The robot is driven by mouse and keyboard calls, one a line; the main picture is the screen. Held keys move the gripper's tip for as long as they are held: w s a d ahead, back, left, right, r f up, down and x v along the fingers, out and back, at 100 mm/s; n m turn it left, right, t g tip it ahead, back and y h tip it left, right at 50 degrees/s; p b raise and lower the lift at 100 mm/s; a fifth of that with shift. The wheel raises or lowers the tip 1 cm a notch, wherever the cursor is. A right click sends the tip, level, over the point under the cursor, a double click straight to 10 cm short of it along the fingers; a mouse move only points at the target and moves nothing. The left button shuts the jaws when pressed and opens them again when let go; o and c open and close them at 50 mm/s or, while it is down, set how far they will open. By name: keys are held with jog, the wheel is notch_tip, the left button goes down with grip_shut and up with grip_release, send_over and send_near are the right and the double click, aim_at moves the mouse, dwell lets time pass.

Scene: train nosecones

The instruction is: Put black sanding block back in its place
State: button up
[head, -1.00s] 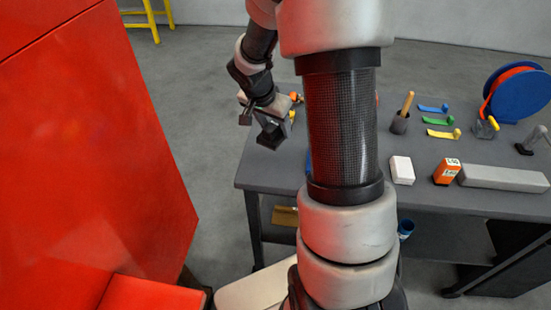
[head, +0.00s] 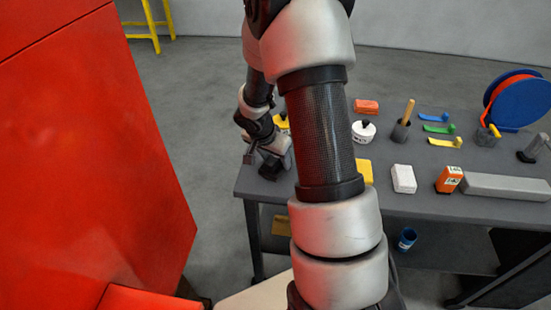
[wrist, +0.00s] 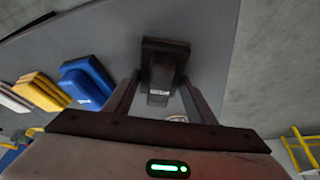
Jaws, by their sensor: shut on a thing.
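The black sanding block (wrist: 166,52) is between the two fingers of my gripper (wrist: 158,98) in the wrist view, with the grey tabletop (wrist: 118,35) behind it. In the head view the dark block (head: 270,170) shows at my gripper (head: 266,162), by the left end of the table. My gripper is shut on it. I cannot tell whether the block touches the tabletop. My arm hides part of the table in the head view.
A blue block (wrist: 88,82), yellow blocks (wrist: 42,90) and white blocks (wrist: 12,98) lie in a row left of the held block in the wrist view. An orange box (head: 448,180) and a long grey bar (head: 505,187) stand farther right. A large red body (head: 85,150) rises at left.

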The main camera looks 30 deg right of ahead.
jog(key=o, duration=0.9)
